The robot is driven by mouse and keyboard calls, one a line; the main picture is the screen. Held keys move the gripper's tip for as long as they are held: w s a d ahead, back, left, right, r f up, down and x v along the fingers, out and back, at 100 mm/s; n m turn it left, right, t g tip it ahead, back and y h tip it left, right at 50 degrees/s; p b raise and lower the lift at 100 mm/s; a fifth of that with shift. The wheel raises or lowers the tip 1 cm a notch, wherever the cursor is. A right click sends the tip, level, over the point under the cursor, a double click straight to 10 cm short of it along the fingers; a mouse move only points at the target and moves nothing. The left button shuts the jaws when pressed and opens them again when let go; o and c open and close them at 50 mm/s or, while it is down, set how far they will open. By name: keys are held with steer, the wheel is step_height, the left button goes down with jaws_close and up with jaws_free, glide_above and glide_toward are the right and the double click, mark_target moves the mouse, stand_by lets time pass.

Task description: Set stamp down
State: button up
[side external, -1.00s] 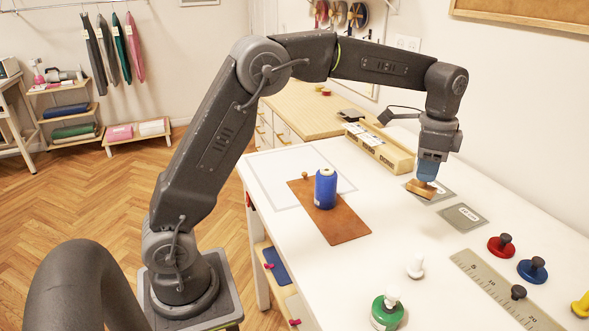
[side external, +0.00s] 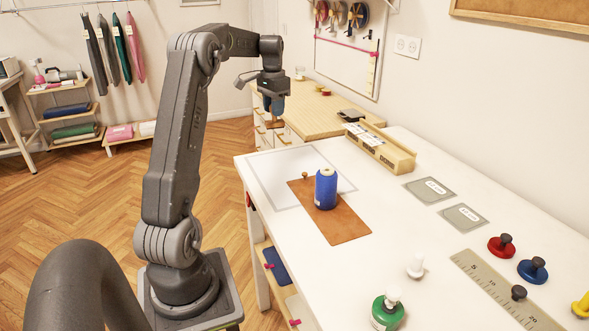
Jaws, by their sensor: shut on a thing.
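My gripper (side external: 273,106) is at the upper middle of the side external view, pointing down and shut on the wooden stamp. Only a small brown part of the stamp (side external: 275,124) shows below the fingers. It is held in the air, seen against the wooden drawer cabinet behind the table. The outlined pale sheet (side external: 265,172) on the white table lies lower in the picture, apart from the stamp. The stamp's underside is hidden.
A blue thread spool (side external: 326,190) stands on a brown leather piece (side external: 346,226). A wooden box (side external: 396,158), two grey labelled cards (side external: 430,190) (side external: 463,217), a ruler (side external: 487,280) and several coloured knobs (side external: 501,245) occupy the right.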

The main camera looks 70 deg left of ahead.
steer(key=s+a+f+n, duration=0.1)
steer(key=s+a+f, duration=0.3)
steer(key=s+f, duration=0.1)
steer(key=shift+w+d+f, duration=0.55)
steer(key=shift+w+f, duration=1.3)
steer(key=shift+w, duration=0.1)
steer(key=shift+w+d+f, duration=0.6)
steer(key=shift+w+f, duration=1.2)
steer(key=shift+w, duration=0.15)
steer(key=shift+w+d+f, duration=0.55)
steer(key=shift+w+f, duration=1.3)
steer(key=shift+w, duration=0.1)
steer(key=shift+f, duration=0.2)
steer(key=o, duration=0.9)
